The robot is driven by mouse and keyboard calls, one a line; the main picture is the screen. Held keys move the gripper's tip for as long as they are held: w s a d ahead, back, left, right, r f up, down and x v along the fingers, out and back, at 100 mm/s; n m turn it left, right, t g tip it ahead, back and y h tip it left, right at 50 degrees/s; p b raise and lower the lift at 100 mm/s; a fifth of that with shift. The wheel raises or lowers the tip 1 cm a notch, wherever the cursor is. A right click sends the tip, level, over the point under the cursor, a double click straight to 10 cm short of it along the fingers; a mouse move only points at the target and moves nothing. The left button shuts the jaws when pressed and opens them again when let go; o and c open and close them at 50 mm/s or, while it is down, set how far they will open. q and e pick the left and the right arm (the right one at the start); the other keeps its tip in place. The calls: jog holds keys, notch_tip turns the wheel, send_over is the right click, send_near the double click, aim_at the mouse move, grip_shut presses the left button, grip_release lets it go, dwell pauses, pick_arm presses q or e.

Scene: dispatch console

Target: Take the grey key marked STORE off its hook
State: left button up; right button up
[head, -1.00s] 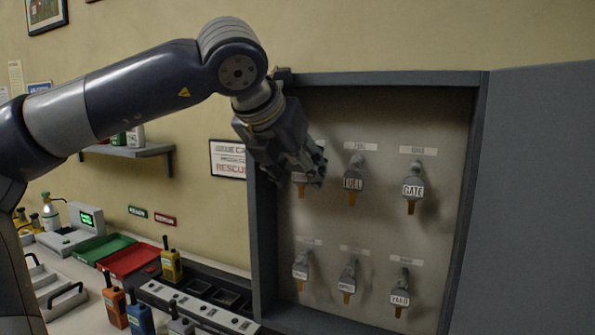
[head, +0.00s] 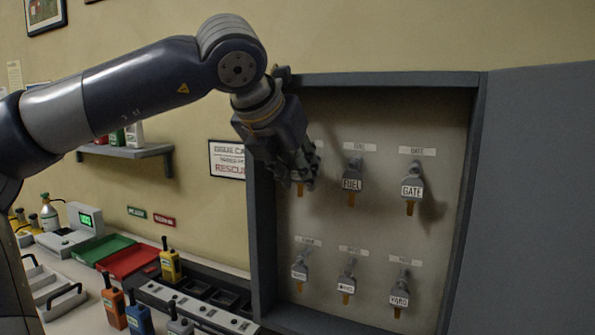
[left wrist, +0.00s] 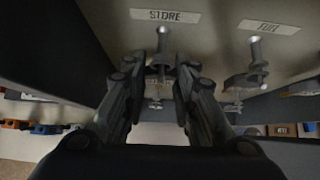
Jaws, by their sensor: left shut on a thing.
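My left gripper (head: 310,178) is at the upper left hook of the key cabinet, shut on the STORE key (head: 300,190). Only the key's brownish lower end shows below the fingers in the head view; its tag is hidden. In the left wrist view, the gripper (left wrist: 174,68) is right under the STORE label (left wrist: 165,15), with the pale hook end (left wrist: 186,32) at the fingertips. The key still appears to be at its hook. My right gripper is not in view.
The FUEL key (head: 352,182) and GATE key (head: 412,190) hang to the right, and several keys hang in the lower row, including YARD (head: 399,298). The cabinet's left wall (head: 262,235) is close beside my gripper. Radios (head: 170,265) and trays stand on the console below.

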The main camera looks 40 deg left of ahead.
pick_arm(q)
jog(key=shift+s, duration=0.1)
dwell(0.3)
jog(key=shift+s+d+b, duration=0.25)
jog(key=shift+s+b, duration=0.25)
jog(key=shift+s, duration=0.15)
jog(key=shift+s, duration=0.1)
jog(key=shift+s+d+b, duration=0.25)
jog(key=shift+s+b, duration=0.15)
jog(key=shift+s, duration=0.25)
jog(key=shift+r, duration=0.1)
jog(key=s, duration=0.1)
jog(key=s+d+r, duration=0.1)
jog(key=s, duration=0.1)
jog(key=s+r, duration=0.1)
jog(key=s, duration=0.1)
jog(key=shift+d, duration=0.25)
jog(key=shift+w, duration=0.1)
